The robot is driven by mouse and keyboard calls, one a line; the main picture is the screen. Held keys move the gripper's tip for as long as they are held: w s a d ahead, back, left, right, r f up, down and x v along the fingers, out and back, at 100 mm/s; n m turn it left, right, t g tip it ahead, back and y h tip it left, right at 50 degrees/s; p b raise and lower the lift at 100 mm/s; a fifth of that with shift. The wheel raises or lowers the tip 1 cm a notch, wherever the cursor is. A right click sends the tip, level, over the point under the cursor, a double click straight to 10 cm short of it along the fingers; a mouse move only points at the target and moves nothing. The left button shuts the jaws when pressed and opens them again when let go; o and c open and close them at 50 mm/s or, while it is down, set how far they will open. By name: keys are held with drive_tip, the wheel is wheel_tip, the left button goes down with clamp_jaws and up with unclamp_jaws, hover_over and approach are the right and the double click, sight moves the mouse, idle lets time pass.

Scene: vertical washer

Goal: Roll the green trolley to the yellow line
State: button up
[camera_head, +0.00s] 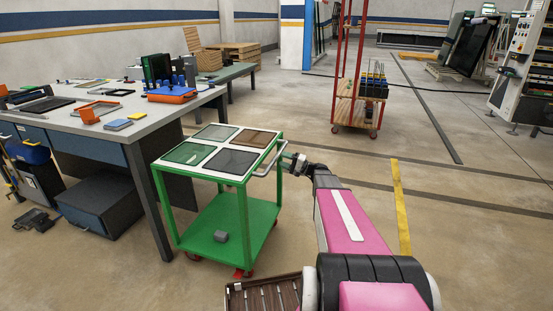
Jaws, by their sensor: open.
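The green trolley (226,235) stands beside the workbench on small wheels. My gripper (292,163) is open at the end of my pink arm, right at the handle. I cannot tell whether its fingers are around the handle or just beside it. The yellow line (400,205) runs along the floor to the right of my arm; its near end is hidden.
The workbench (58,120), with tools and trays on it, is close on the trolley's left. A red rack cart (345,110) stands farther back. A control cabinet (524,70) is at the far right. The floor between trolley and line is clear apart from my arm.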

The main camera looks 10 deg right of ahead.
sight(276, 157)
drive_tip(key=shift+x, duration=2.1)
